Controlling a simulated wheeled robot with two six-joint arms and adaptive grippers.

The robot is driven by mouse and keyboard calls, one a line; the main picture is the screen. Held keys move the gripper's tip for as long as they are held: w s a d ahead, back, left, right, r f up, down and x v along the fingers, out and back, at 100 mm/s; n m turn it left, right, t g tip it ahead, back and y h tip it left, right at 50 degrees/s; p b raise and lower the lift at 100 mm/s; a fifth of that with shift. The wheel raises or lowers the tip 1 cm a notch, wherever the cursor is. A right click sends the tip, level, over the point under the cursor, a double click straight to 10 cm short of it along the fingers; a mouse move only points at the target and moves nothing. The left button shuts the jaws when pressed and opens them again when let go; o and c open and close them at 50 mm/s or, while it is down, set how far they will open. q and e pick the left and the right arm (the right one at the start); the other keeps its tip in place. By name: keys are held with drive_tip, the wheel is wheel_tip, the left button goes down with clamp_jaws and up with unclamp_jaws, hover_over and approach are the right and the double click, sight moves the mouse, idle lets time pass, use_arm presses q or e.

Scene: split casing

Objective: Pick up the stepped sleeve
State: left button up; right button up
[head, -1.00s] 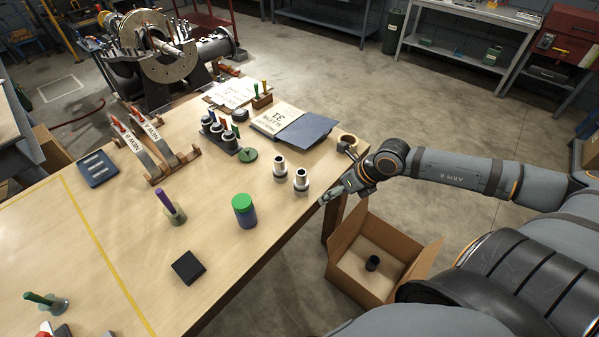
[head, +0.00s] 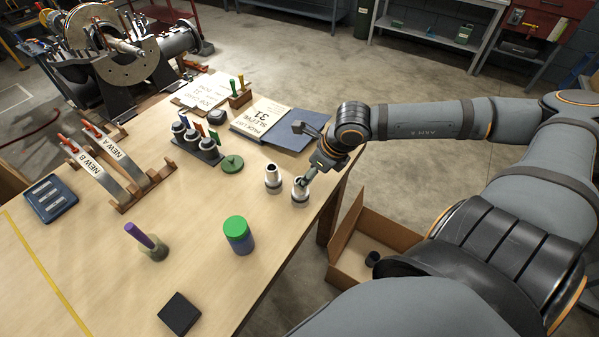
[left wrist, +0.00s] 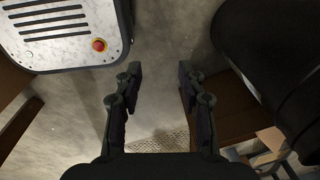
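Two pale metal sleeves stand upright side by side near the table's right edge in the head view: a left sleeve (head: 273,178) and a right sleeve (head: 300,190). Both look narrower at the top with a wider dark base; I cannot tell which one the task means. My right gripper (head: 307,178) is at the top of the right sleeve, pointing down. Whether its fingers touch or enclose the sleeve is too small to tell. My left gripper (left wrist: 160,75) shows only in the left wrist view, open and empty above the floor, away from the sleeves.
A green knobbed disc (head: 232,164), a green-lidded jar (head: 238,234) and a rack of dark holders (head: 199,142) stand near the sleeves. A blue folder (head: 290,130) lies behind. An open cardboard box (head: 346,240) with a black ring (head: 372,258) is below the table's right edge.

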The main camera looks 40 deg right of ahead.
sight(300, 192)
drive_tip(key=shift+b+x, duration=1.1)
drive_tip(key=shift+b, duration=0.1)
use_arm(q)
drive_tip(key=w+f+t, duration=0.1)
drive_tip(key=w+f, duration=0.3)
drive_tip(key=w, duration=0.1)
use_arm(e)
drive_tip(key=shift+s+r+b, duration=0.15)
drive_tip(key=shift+r+b, duration=0.05)
drive_tip(key=shift+b, duration=0.1)
drive_tip(key=shift+f, duration=0.1)
drive_tip(key=shift+f+b, duration=0.35)
drive_tip(key=shift+b, duration=0.6)
drive_tip(key=b+x, duration=0.1)
drive_tip(key=b, duration=0.6)
drive_tip(key=shift+w+f, duration=0.25)
drive_tip(key=shift+b, duration=0.45)
drive_tip(key=shift+w+a+f+b, duration=0.25)
drive_tip(key=shift+w+f+b, duration=0.15)
drive_tip(key=shift+f, duration=0.15)
drive_tip(key=shift+w+a+f+b, duration=0.2)
drive_tip(key=shift+w+f+b, duration=0.15)
drive_tip(key=shift+f, duration=0.2)
use_arm(q)
wheel_tip(300, 192, down, 12)
drive_tip(key=s, duration=0.2)
drive_tip(key=shift+s+r, duration=0.2)
use_arm(e)
clamp_jaws()
